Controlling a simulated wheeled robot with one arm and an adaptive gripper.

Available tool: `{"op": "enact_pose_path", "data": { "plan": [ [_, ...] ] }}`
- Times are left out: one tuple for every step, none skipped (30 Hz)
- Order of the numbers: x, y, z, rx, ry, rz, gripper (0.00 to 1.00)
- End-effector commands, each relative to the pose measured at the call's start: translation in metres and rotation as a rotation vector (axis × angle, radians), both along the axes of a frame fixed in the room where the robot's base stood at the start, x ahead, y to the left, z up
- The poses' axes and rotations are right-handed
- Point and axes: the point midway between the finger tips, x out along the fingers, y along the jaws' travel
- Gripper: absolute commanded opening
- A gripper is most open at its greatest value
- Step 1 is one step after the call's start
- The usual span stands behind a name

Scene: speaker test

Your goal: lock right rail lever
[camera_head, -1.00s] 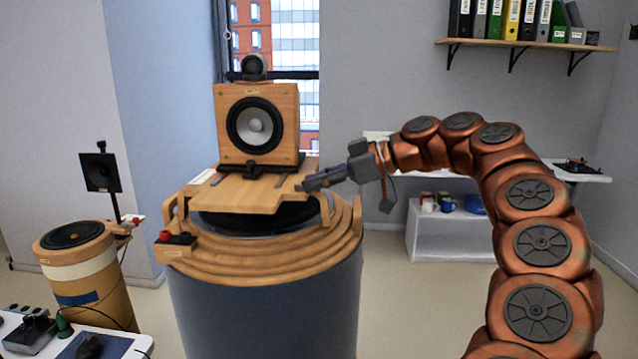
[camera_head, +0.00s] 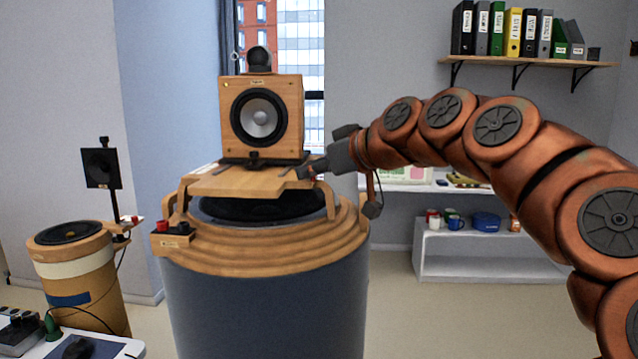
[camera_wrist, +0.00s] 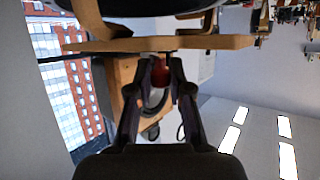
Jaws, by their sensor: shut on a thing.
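The wooden box speaker (camera_head: 261,118) stands upright on a wooden sliding board (camera_head: 235,184) above the round drum. My gripper (camera_head: 308,171) reaches in from the right to the board's right edge, where the right rail lever is. It covers most of that lever in the head view. In the wrist view my gripper (camera_wrist: 161,75) is shut on a small red piece (camera_wrist: 160,76), seemingly the lever's handle, just below the wooden board edge (camera_wrist: 220,42). The lever's exact angle cannot be told.
The ringed wooden drum top (camera_head: 265,250) carries a red and black terminal block (camera_head: 172,236) at its front left. A smaller drum (camera_head: 75,270) stands at the left. A white shelf (camera_head: 490,250) stands behind at the right, with binders (camera_head: 512,32) above.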

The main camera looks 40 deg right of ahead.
Motion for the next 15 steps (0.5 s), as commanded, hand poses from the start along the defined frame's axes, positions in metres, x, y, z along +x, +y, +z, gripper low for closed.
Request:
{"op": "enact_pose_path", "data": {
  "plan": [
    [-0.0001, 0.0045, -0.0045, -0.001, 0.006, -0.029, 0.00],
    [-0.0001, 0.0048, -0.0035, -0.003, 0.004, -0.053, 0.00],
    [0.0000, 0.0056, -0.0031, -0.002, 0.005, -0.081, 0.00],
    [0.0002, 0.0066, -0.0032, -0.001, 0.006, -0.102, 0.00],
    [0.0007, 0.0075, -0.0030, -0.002, 0.006, -0.123, 0.00],
    [0.0013, 0.0081, -0.0029, -0.001, 0.006, -0.151, 0.00],
    [0.0016, 0.0088, -0.0031, -0.002, 0.007, -0.170, 0.00],
    [0.0019, 0.0094, -0.0031, -0.002, 0.008, -0.189, 0.00],
    [0.0023, 0.0103, -0.0031, 0.000, 0.008, -0.215, 0.00],
    [0.0027, 0.0109, -0.0027, -0.002, 0.008, -0.235, 0.00],
    [0.0031, 0.0111, -0.0021, -0.002, 0.007, -0.253, 0.00],
    [0.0035, 0.0116, -0.0014, -0.003, 0.005, -0.279, 0.00],
    [0.0039, 0.0121, -0.0013, -0.001, 0.005, -0.297, 0.00],
    [0.0043, 0.0128, -0.0014, -0.001, 0.005, -0.315, 0.00],
    [0.0047, 0.0140, -0.0016, -0.002, 0.007, -0.337, 0.00]
  ]
}}
